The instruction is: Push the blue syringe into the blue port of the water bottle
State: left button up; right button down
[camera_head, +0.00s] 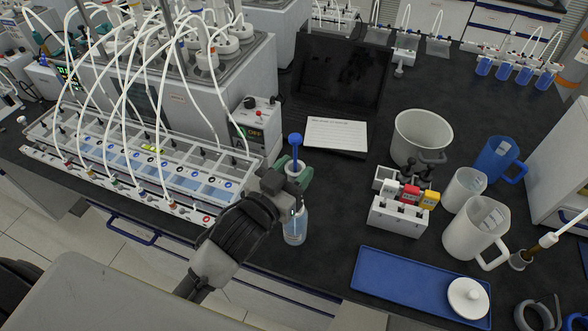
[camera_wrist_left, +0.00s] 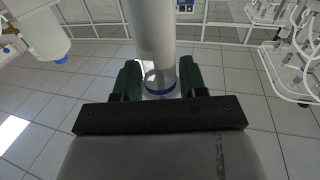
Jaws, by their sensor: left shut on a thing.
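The blue syringe (camera_head: 296,152) stands upright in my left gripper, its blue plunger above the fingers. My left gripper (camera_head: 294,175) is shut on it at the front edge of the bench. A clear cylinder (camera_head: 295,228) with pale blue liquid shows below the fingers; I cannot tell whether it is the syringe's barrel or a separate bottle. In the left wrist view, the green fingers (camera_wrist_left: 160,82) clasp a pale cylinder with a blue ring at its lower end. I cannot make out the water bottle's blue port for certain. My right gripper is not in view.
A reactor bench unit (camera_head: 130,165) with several white tubes stands left. A white rack (camera_head: 397,217), grey pot (camera_head: 422,132), jugs and a blue tray (camera_head: 405,283) stand right. Behind lie a laptop (camera_head: 338,80) and note card (camera_head: 336,134). The dark bench is clear just right of the gripper.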

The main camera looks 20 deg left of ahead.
pick_arm(q)
jog(key=shift+f+b, duration=0.35)
jog(key=shift+f, duration=0.3)
dwell(0.6)
jog(key=o, duration=1)
jog(key=shift+s, duration=0.25)
jog(key=shift+b+v, duration=1.55)
jog(key=shift+v, duration=3.6)
jog(key=shift+a+r, duration=0.1)
